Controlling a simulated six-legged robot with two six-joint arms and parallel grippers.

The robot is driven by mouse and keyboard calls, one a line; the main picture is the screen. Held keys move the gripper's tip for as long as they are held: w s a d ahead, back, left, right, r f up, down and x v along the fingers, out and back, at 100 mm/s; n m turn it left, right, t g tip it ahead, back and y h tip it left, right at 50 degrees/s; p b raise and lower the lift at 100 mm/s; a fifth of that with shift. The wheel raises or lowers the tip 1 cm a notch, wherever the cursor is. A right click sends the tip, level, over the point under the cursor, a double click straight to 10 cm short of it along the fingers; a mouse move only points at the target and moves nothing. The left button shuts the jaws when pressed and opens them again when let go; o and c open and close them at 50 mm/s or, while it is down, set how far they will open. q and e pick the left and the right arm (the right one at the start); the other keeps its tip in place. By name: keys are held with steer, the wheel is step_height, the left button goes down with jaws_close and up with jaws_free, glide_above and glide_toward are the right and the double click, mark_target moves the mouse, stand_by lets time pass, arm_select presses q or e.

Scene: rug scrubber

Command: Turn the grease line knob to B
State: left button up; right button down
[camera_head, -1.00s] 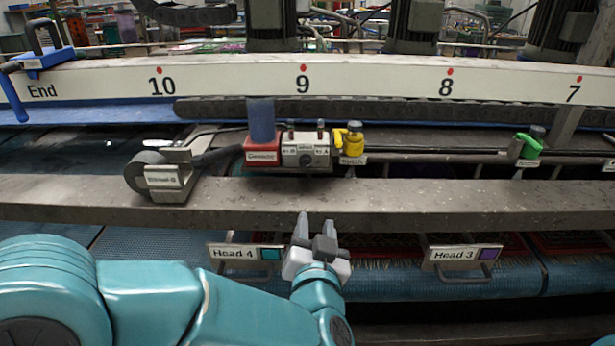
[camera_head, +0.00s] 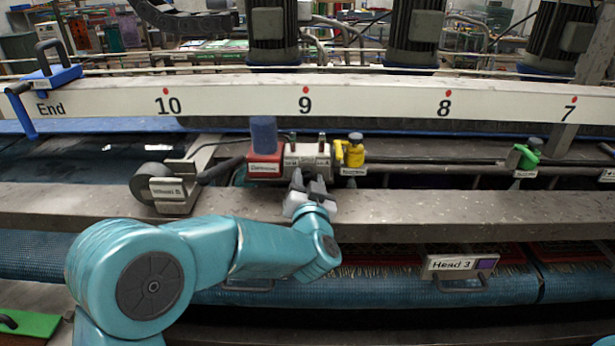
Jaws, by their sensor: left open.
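The grease line unit (camera_head: 307,152) is a small pale box on the far side of the grey beam, with two small posts on top. The knob on its front face is hidden behind my gripper. My left gripper (camera_head: 308,183) is open and empty, its fingers pointing up and forward just in front of the unit's lower face. I cannot tell whether the fingers touch the knob. The labels on the unit are too small to read. My right gripper is not in view.
A red block with a blue cylinder (camera_head: 264,135) stands just left of the unit, and a yellow valve (camera_head: 353,152) just right. A wheel bracket (camera_head: 165,186) sits further left, a green valve (camera_head: 527,155) far right. The grey beam (camera_head: 430,210) runs across below them.

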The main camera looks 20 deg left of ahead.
arm_select(q)
steer(key=shift+w, duration=0.2)
steer(key=shift+c, duration=0.4)
jaws_close()
